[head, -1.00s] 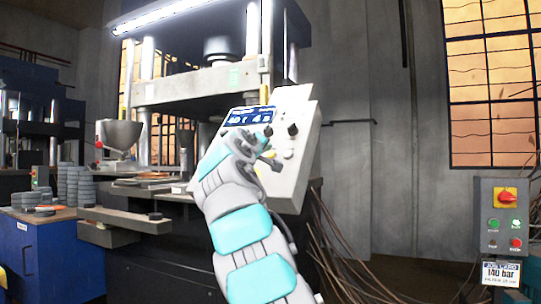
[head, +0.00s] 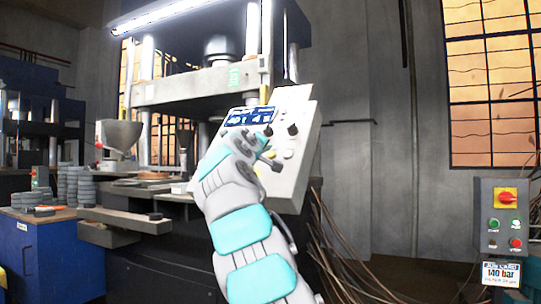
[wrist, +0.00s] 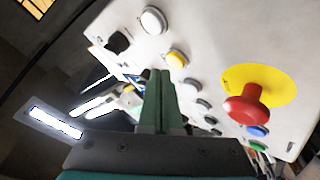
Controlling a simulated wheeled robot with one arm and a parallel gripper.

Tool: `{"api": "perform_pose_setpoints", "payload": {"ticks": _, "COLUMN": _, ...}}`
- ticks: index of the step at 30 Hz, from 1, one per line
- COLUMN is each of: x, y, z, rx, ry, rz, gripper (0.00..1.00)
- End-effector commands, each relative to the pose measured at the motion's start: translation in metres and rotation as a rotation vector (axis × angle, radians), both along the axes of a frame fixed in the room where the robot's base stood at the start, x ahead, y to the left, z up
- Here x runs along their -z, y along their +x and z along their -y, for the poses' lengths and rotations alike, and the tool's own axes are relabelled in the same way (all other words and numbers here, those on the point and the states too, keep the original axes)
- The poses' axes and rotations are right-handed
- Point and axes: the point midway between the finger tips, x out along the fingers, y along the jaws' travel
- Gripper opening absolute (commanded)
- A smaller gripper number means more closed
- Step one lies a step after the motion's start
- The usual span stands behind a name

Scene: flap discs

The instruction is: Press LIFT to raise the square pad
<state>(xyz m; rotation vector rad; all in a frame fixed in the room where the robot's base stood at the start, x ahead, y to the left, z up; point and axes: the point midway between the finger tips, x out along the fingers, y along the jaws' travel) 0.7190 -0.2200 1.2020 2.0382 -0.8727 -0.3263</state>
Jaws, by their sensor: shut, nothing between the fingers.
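My gripper (wrist: 160,75) is shut and empty, its green fingers pointing at the pale control panel (wrist: 215,50). In the wrist view its tips overlap the panel near a yellow button (wrist: 177,60); I cannot tell whether they touch it. A white button (wrist: 153,20), a black knob (wrist: 117,42) and several grey buttons (wrist: 193,84) are nearby. No LIFT label is readable. In the head view my gripper (head: 268,161) is in front of the panel (head: 290,180), below its blue display (head: 250,116). I cannot make out the square pad; my arm hides part of the press.
A red mushroom button (wrist: 246,108) on a yellow plate stands to the right of the fingers. The press (head: 200,85) rises behind the panel. Stacked grey discs (head: 78,187) stand left. Cables (head: 335,240) hang at right, near a wall switch box (head: 503,217).

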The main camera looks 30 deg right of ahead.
Motion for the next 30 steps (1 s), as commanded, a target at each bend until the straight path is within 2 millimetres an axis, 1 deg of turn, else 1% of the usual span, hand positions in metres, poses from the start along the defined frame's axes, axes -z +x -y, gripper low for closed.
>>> {"api": "perform_pose_setpoints", "payload": {"ticks": 13, "x": 0.0001, "y": 0.0001, "z": 0.0001, "rx": 0.000, "ry": 0.000, "rz": 0.000, "gripper": 0.00}}
{"api": "perform_pose_setpoints", "payload": {"ticks": 21, "x": 0.0050, "y": 0.0030, "z": 0.0048, "rx": 0.001, "ry": 0.002, "rz": -0.001, "gripper": 0.00}}
{"api": "perform_pose_setpoints", "payload": {"ticks": 30, "x": 0.0052, "y": 0.0037, "z": 0.0054, "rx": 0.001, "ry": 0.000, "rz": 0.000, "gripper": 0.00}}
